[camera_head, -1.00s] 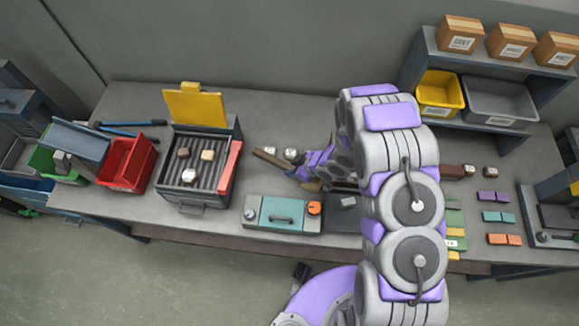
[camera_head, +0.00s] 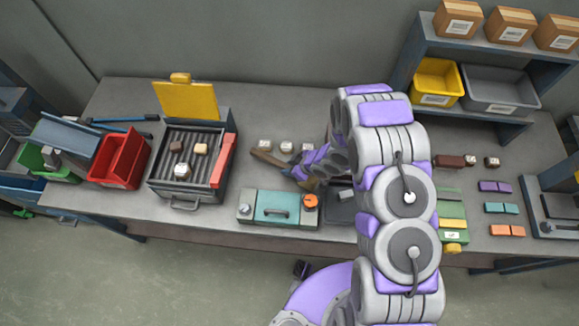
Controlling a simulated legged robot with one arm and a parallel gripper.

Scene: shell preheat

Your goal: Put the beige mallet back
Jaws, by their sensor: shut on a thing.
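My gripper (camera_head: 296,174) is low over the middle of the bench, behind the teal-lidded box. It is shut on a brown stick-like thing (camera_head: 266,157) that points to the upper left, which looks like the mallet's handle. A tan-brown part (camera_head: 307,184) shows under the fingers and may be the mallet's beige head. My arm and fingers hide much of it, and I cannot tell whether it touches the bench.
Several small blocks (camera_head: 265,146) stand just behind the gripper. The teal-lidded box (camera_head: 277,209) with an orange knob is in front. A heater tray (camera_head: 188,160) with a raised yellow lid and a red bin (camera_head: 119,160) are left. A dark pad (camera_head: 341,210) lies right, partly behind my arm.

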